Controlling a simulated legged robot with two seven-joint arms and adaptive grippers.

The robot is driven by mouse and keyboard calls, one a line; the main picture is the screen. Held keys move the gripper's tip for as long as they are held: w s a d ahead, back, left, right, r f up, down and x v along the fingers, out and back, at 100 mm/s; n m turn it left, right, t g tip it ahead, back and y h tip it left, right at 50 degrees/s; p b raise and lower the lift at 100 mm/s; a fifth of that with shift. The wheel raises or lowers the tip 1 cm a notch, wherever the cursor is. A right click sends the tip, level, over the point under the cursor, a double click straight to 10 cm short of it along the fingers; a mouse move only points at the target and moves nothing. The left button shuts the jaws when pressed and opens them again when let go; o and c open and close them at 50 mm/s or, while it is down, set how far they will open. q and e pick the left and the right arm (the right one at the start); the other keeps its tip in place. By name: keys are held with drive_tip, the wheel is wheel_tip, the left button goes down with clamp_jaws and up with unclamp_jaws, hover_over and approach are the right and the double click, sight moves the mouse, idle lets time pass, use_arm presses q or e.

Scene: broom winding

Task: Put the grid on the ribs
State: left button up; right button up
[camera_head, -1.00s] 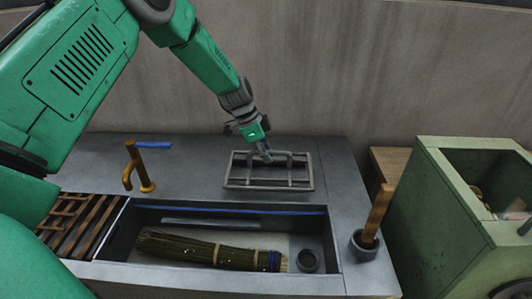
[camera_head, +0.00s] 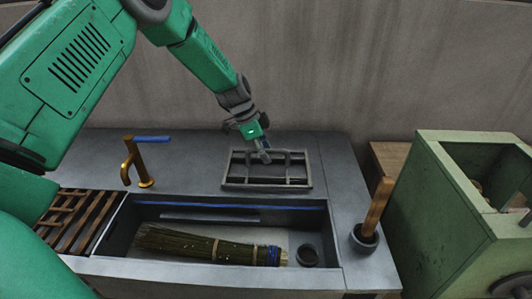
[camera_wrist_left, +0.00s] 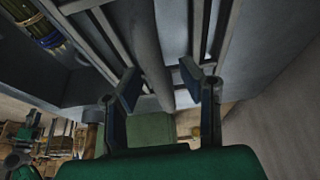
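The grid (camera_head: 228,184), a dark grey rectangular frame with bars and a raised handle, lies on the grey counter behind the sink. My left gripper (camera_head: 264,156) points down at the handle from above. In the left wrist view its two fingers (camera_wrist_left: 170,90) stand apart, with a grey bar (camera_wrist_left: 149,45) of the grid running between them; I see gaps beside the bar. The sink (camera_head: 330,245) has a blue strip (camera_head: 250,206) and a grey ledge (camera_head: 210,218) along its back wall. I cannot tell for certain which parts are the ribs. My right gripper is out of view.
A brass tap (camera_head: 134,163) stands at left, near wooden slats (camera_head: 75,220). A pot (camera_head: 364,238) with a wooden handle stands at right, beside a green bin (camera_head: 450,220).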

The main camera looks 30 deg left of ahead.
use_arm(q)
drive_tip(key=shift+s+a+f, duration=0.1)
drive_tip(key=shift+a+f, duration=0.05)
drive_tip(key=shift+a, duration=0.15)
drive_tip(key=v, duration=1.1)
drive_tip(key=shift+r, duration=0.5)
wheel_tip(320, 180, up, 7)
drive_tip(key=p, duration=0.6)
